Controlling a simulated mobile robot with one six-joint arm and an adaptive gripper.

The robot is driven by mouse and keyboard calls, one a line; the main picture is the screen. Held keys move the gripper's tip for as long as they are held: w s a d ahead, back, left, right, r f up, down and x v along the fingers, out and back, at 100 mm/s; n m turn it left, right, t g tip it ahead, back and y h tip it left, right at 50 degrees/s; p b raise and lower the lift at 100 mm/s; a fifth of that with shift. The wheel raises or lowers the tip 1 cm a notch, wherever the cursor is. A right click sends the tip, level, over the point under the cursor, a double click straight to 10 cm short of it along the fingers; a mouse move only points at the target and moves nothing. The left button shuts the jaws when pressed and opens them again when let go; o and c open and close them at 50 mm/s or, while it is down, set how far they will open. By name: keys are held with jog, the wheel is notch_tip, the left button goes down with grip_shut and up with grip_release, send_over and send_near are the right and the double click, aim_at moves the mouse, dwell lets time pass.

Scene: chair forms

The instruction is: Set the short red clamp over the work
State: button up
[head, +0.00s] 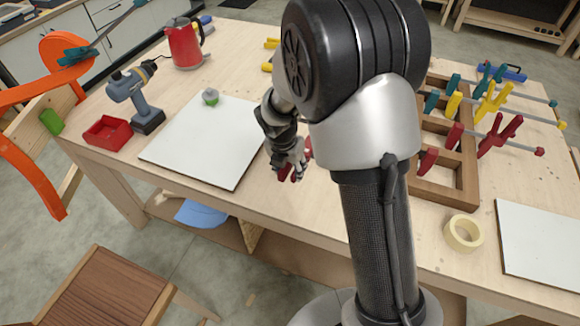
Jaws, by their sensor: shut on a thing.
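My gripper (289,168) is over the front part of the workbench, just right of the white board. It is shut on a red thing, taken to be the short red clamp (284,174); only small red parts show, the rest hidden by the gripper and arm. Another bit of red (308,147) shows beside my arm; I cannot tell whether it belongs to the same clamp. An orange curved form (35,92) stands at the far left, with a teal clamp (80,54) on its upper part and a green piece (51,121) beside it. The held clamp is well apart from this form.
A wooden rack (460,190) at right holds red, yellow and teal clamps. The white board (205,145) bears a small green-and-grey item (210,97). A drill (137,97), red tray (107,132), red kettle (184,43) and tape roll (463,233) stand on the bench.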

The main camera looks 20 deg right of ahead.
notch_tip(320, 180, down, 7)
jog(key=b, duration=0.7)
jog(key=shift+f, duration=0.15)
jog(key=shift+f+b, duration=0.65)
jog(key=shift+f, duration=0.9)
jog(key=o, duration=1.8)
jog(key=shift+o, duration=0.6)
jog(key=o, duration=0.4)
